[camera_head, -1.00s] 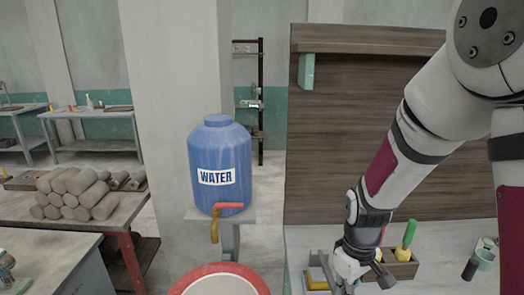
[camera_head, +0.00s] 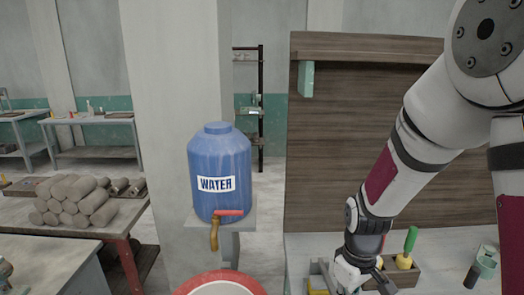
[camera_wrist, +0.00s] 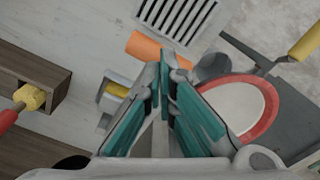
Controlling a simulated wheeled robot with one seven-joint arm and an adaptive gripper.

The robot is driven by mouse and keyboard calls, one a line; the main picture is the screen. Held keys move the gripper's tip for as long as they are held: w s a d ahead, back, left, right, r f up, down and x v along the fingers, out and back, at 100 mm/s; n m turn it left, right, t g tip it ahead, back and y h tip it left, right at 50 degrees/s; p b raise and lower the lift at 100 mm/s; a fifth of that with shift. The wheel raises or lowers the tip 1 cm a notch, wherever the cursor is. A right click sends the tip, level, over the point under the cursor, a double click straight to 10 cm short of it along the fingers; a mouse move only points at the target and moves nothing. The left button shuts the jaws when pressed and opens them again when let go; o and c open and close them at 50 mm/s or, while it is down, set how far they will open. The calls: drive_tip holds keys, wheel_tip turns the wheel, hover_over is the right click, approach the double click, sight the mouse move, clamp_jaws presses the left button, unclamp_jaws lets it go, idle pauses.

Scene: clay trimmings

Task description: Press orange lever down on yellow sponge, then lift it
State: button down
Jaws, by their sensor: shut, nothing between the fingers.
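An orange cylinder-like lever end (camera_wrist: 143,47) shows in the wrist view just beyond and left of my fingertips. Contact with it cannot be told. A yellow sponge-like block (camera_wrist: 117,90) sits in a grey holder (camera_wrist: 106,103) left of my fingers. In the head view a yellow piece (camera_head: 317,286) in a grey frame is at the bottom edge, beside my gripper. My gripper (camera_wrist: 166,66) has teal-padded fingers brought together with nothing between them. In the head view my gripper (camera_head: 352,276) is low over the bench, and its tips are cut off or hidden.
A wooden box (camera_head: 391,275) with a green-handled tool (camera_head: 410,241) stands right of my gripper. A dark cylinder (camera_head: 471,276) is farther right. A red-rimmed tub (camera_head: 260,289) is left, below the blue water barrel (camera_head: 220,165). A slotted grate (camera_wrist: 178,15) lies beyond the lever.

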drive_tip(key=shift+f, duration=0.15)
idle(0.4)
drive_tip(key=shift+f, duration=0.45)
drive_tip(key=shift+f+b, duration=0.5)
drive_tip(key=shift+f, duration=0.1)
drive_tip(key=shift+r, duration=0.1)
drive_tip(key=shift+r+p, duration=1.45)
drive_tip(key=shift+r, duration=1.05)
drive_tip(key=shift+r+p, duration=0.45)
drive_tip(key=shift+r, duration=0.55)
